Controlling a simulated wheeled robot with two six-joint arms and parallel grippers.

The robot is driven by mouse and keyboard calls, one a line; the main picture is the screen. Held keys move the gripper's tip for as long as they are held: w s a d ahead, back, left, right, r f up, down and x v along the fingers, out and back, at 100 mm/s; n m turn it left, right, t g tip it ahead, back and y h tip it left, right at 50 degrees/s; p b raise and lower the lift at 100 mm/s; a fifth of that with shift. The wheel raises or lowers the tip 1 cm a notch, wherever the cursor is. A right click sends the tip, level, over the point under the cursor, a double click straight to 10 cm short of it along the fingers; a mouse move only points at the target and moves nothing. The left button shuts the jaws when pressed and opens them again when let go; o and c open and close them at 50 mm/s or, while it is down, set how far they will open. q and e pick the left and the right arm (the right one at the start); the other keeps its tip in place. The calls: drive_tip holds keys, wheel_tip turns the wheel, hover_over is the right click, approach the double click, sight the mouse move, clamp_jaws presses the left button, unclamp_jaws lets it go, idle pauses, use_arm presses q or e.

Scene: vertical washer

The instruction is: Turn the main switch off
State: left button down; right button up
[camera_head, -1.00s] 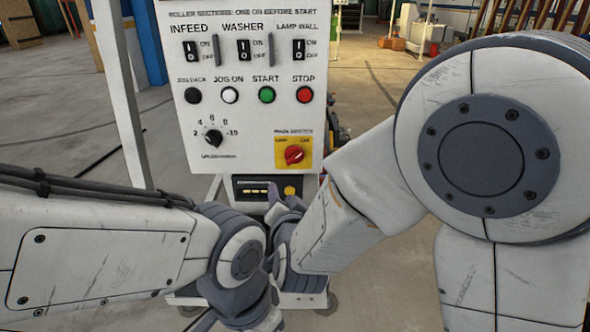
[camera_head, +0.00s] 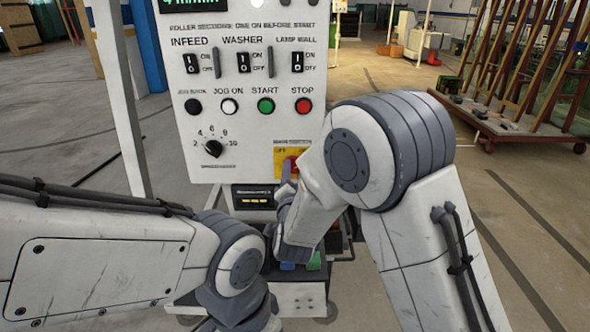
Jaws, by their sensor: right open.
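The main switch is a red rotary knob on a yellow plate (camera_head: 284,158) at the lower right of the white control panel (camera_head: 255,172). My right gripper (camera_head: 287,183) is at the plate's lower edge and is open. The gripper and forearm hide most of the red knob, so its position cannot be read. I cannot tell whether the fingers touch it. My left arm's wrist reaches in low at the left, below the panel; its gripper is not visible.
Above the switch are a red STOP button (camera_head: 303,105), a green START button (camera_head: 266,105), white and black buttons, a speed dial (camera_head: 214,148) and three rocker switches. A dark module (camera_head: 254,197) sits below the panel. A wheeled rack (camera_head: 520,125) stands at the right.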

drive_tip(key=shift+w, duration=0.25)
drive_tip(key=shift+c, duration=0.3)
